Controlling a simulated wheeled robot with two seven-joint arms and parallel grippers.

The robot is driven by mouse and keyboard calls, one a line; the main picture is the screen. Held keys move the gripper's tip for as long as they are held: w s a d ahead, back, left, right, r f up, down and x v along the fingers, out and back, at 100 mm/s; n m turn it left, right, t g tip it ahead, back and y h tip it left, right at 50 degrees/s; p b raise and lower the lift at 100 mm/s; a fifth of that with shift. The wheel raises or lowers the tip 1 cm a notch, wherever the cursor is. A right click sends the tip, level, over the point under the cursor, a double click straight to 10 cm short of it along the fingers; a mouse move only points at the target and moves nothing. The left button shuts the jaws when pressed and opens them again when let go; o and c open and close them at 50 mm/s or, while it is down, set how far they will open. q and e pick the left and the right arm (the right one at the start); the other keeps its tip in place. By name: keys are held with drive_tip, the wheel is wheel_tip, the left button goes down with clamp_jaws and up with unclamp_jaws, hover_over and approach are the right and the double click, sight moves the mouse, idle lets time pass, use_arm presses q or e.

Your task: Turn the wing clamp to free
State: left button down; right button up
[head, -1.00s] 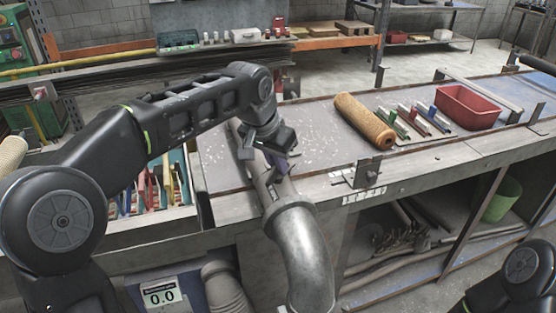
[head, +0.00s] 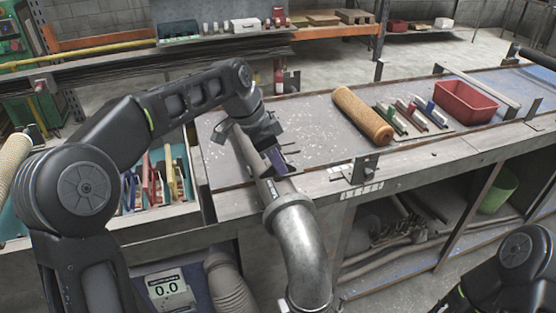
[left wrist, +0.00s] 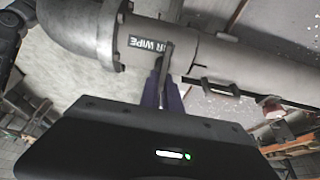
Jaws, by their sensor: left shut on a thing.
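A grey metal pipe (head: 250,150) runs over the bench into a bend (head: 305,250) at its near end. In the left wrist view the pipe (left wrist: 212,55) carries a dark label ending in "R WIPE" (left wrist: 148,46). A thin metal wing (left wrist: 167,62), seemingly the wing clamp's, stands across the pipe beside the label. My left gripper (head: 277,160) is at the pipe just behind the bend. In the left wrist view its purple fingers (left wrist: 166,94) are shut on the wing. The wing's gripped end is hidden between them. My right gripper is out of view.
On the bench are a tan cylindrical roll (head: 362,116), several coloured-handled tools (head: 415,117) and a red bin (head: 466,101). A tray of coloured items (head: 160,180) is left of the pipe. The bench middle is clear.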

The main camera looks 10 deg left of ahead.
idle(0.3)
use_arm(q)
drive_tip(key=c, duration=1.6)
unclamp_jaws()
drive_tip(key=shift+o, duration=0.2)
drive_tip(key=v, duration=0.8)
drive_tip(key=shift+b, duration=0.4)
drive_tip(key=shift+f, duration=0.1)
